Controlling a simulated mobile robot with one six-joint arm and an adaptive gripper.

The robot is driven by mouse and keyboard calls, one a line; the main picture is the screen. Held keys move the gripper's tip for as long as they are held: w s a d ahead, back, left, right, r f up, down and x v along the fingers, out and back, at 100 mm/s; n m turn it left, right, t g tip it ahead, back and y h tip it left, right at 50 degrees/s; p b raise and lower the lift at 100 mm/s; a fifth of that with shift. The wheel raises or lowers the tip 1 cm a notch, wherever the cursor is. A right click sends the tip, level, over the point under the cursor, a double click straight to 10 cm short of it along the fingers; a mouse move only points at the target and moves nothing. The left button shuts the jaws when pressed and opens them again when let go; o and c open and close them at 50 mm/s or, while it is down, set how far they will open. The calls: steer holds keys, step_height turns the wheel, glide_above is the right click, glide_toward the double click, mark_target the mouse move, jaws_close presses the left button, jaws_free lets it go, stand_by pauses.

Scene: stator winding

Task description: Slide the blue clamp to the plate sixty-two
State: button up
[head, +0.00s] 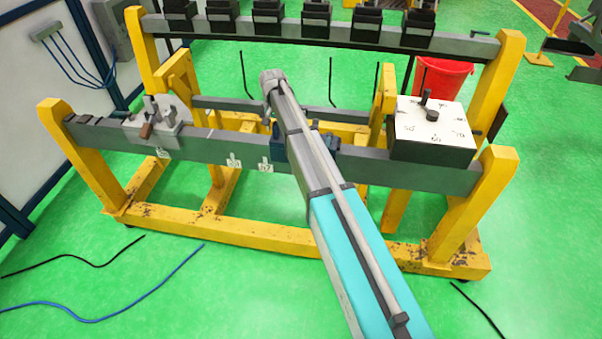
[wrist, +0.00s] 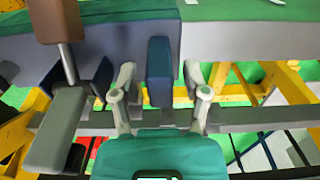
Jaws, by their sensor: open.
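The blue clamp (head: 279,149) sits on the grey front rail, partly hidden behind my arm in the head view. In the wrist view an upright blue part of the clamp (wrist: 159,72) stands between the two fingers of my gripper (wrist: 160,78). The fingers are open, with a visible gap on each side. In the head view my gripper is hidden by my arm. Small white number plates show on the rail's front face: one just left of the clamp (head: 265,166), one further left (head: 233,162), and one near the left end (head: 162,152). Their numbers are too small to read surely.
A grey fixture (head: 158,120) with a brown block stands at the rail's left. A white-topped dial box (head: 432,125) stands at its right end. A brown knob on a rod (wrist: 58,20) is close by in the wrist view. The rail (head: 205,147) between fixture and clamp looks clear.

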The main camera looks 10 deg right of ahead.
steer(key=shift+r, duration=0.1)
step_height(320, 180, up, 10)
steer(key=p, duration=1)
steer(key=shift+s, duration=0.1)
stand_by(0.5)
steer(key=s+d+n, duration=0.1)
steer(key=s+d, duration=0.3)
steer(key=s, duration=0.7)
steer(key=s+d+n, duration=0.1)
steer(key=s+d, duration=0.4)
steer(key=s, duration=0.6)
steer(key=s+d+n, duration=0.1)
steer(key=s+d, duration=0.3)
steer(key=s, duration=0.7)
steer(key=shift+d+f+n, duration=0.15)
steer(key=shift+f+n, duration=0.05)
steer(key=shift+n, duration=0.1)
steer(key=shift+s, duration=0.1)
